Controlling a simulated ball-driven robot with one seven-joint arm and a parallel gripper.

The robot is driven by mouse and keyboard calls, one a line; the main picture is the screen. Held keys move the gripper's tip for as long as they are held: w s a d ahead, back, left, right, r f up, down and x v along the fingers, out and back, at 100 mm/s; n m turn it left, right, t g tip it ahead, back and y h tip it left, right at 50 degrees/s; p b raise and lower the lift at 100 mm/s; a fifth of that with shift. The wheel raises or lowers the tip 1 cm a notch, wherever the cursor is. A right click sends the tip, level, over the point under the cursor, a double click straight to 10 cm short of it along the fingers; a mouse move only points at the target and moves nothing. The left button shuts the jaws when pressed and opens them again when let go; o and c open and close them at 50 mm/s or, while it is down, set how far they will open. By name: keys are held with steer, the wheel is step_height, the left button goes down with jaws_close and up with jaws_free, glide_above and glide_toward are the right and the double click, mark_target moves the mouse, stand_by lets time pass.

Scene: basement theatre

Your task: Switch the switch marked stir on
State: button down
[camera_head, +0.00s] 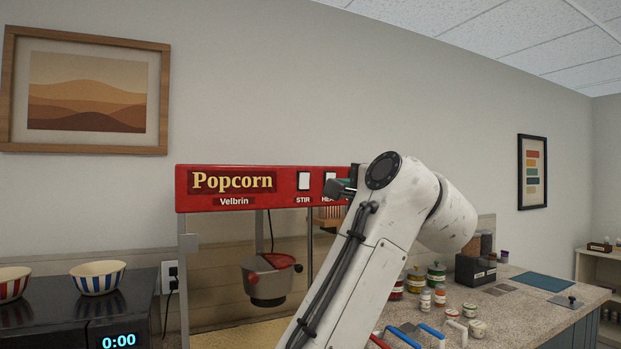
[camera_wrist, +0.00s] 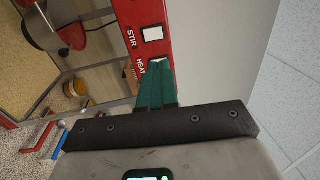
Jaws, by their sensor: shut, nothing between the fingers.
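The red popcorn machine (camera_head: 285,183) has a front panel with two white rocker switches. The switch marked stir (camera_head: 304,181) is in plain view left of the heat switch (camera_head: 329,178). In the wrist view the stir switch (camera_wrist: 153,34) is clear of my fingers. The heat switch (camera_wrist: 157,61) there is mostly hidden behind my fingertips. My gripper (camera_head: 341,188) is shut and empty, its green fingers (camera_wrist: 155,82) together in front of the heat switch. I cannot tell whether the fingertips touch the panel, nor the stir switch's position.
A kettle (camera_head: 268,277) hangs inside the machine below the panel. Left, striped bowls (camera_head: 98,277) stand on a black appliance. Jars and tins (camera_head: 436,273) stand on the counter at right. The wall above the machine is clear.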

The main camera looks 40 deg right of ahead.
mark_target(306, 176)
steer(key=p+x, duration=0.4)
steer(key=x, duration=0.8)
steer(key=shift+w+d+r, duration=0.1)
steer(key=shift+w, duration=0.2)
steer(key=shift+w+d, duration=0.1)
steer(key=shift+w, duration=0.35)
